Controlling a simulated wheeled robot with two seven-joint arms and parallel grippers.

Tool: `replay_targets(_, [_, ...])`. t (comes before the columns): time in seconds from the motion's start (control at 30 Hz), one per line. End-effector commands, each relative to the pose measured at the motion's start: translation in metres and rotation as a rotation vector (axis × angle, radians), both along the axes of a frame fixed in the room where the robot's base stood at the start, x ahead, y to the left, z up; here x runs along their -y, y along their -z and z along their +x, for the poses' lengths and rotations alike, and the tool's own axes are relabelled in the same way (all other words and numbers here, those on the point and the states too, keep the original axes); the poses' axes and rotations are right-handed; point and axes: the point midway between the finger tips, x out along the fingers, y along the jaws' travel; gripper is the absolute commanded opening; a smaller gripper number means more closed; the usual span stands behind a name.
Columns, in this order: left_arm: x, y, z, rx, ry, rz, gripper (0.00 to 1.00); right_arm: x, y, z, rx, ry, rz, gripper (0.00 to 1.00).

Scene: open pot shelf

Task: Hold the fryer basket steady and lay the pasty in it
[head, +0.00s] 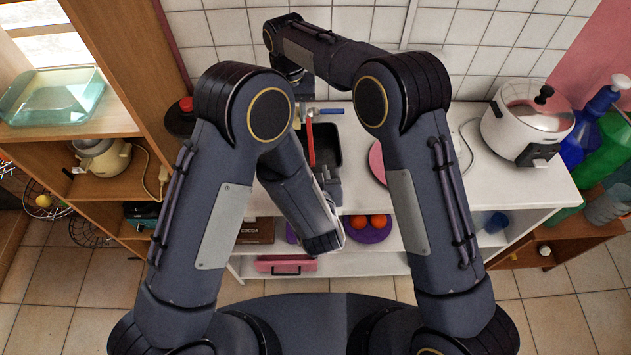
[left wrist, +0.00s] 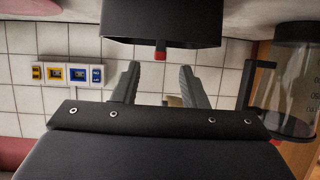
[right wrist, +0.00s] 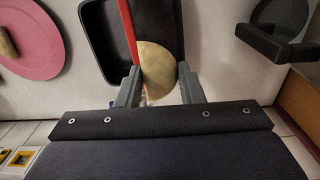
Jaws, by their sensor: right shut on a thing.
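The black fryer basket (head: 328,150) stands on the white counter, with its red handle (head: 311,148) lying across it. My left gripper (head: 332,186) is at the basket's near side. In the left wrist view its fingers (left wrist: 158,85) are apart with nothing between them, and the basket's dark wall (left wrist: 160,25) and the red handle end (left wrist: 160,52) are just ahead. My right gripper (right wrist: 158,85) is shut on the tan, half-round pasty (right wrist: 157,68). In the right wrist view the pasty overlaps the basket's end; its height above it is unclear.
A pink plate (head: 377,163) lies right of the basket, partly behind my right arm. A rice cooker (head: 527,120) and bottles stand further right. A dark-handled glass jar (left wrist: 295,85) shows beside the basket. The tiled wall (head: 470,30) closes the back.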

Motion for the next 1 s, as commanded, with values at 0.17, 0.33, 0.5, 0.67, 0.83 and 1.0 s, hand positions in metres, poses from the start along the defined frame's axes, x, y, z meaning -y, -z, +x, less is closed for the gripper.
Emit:
replay_targets(0.17, [-0.003, 0.014, 0.033, 0.000, -0.004, -0.002, 0.39, 0.000, 0.000, 0.000, 0.000, 0.000, 0.000, 0.12])
replay_targets(0.33, [-0.004, 0.022, 0.055, 0.000, -0.001, -0.001, 0.39, 0.000, 0.000, 0.000, 0.000, 0.000, 0.000, 0.12])
replay_targets(0.5, [-0.004, 0.027, 0.065, 0.000, 0.000, -0.001, 0.39, 0.000, 0.000, 0.000, 0.000, 0.000, 0.000, 0.12])
replay_targets(0.67, [-0.004, 0.027, 0.067, 0.000, 0.001, 0.000, 0.39, 0.000, 0.000, 0.000, 0.000, 0.000, 0.000, 0.12])
replay_targets(0.83, [-0.004, 0.027, 0.067, 0.000, 0.001, 0.000, 0.36, 0.000, 0.000, 0.000, 0.000, 0.000, 0.000, 0.12])
replay_targets(1.0, [-0.004, 0.027, 0.067, 0.000, 0.001, -0.001, 0.14, 0.000, 0.000, 0.000, 0.000, 0.000, 0.000, 0.12])
